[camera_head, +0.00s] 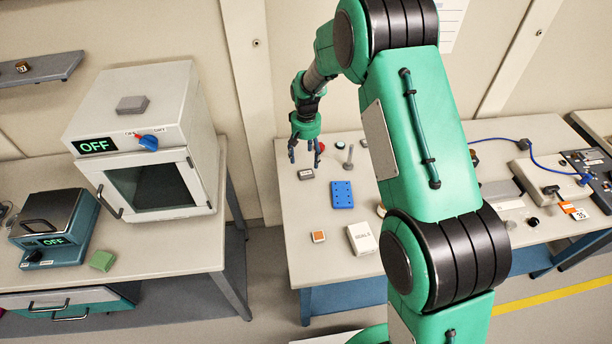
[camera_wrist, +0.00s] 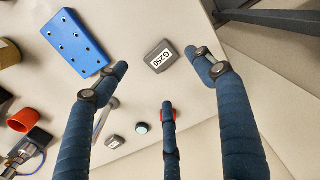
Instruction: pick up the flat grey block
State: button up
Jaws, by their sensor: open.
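A small flat grey block (camera_head: 306,173) with a white label lies on the right-hand table, near its left back part. In the wrist view this block (camera_wrist: 158,52) shows its label "G250" and lies ahead of the finger tips, toward the gap between them. My gripper (camera_head: 305,150) hangs above the table, just behind and above the block. Its fingers (camera_wrist: 158,72) are spread apart with nothing between them in the wrist view. Another flat grey block (camera_head: 132,104), without a visible label, lies on top of the white oven.
A blue block with holes (camera_head: 342,194) lies right of the labelled block. A grey post (camera_head: 349,157) stands behind it. A white box (camera_head: 362,238) and an orange-topped block (camera_head: 318,236) lie nearer the front. The white oven (camera_head: 190,115) stands on the left table.

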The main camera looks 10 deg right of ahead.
aim_at(306, 174)
jog(key=shift+f, duration=2)
jog(key=shift+f+b, duration=0.85)
jog(key=shift+f, duration=1.75)
jog(key=shift+c, duration=0.5)
jog(key=c, duration=1.3)
jog(key=shift+r, duration=0.1)
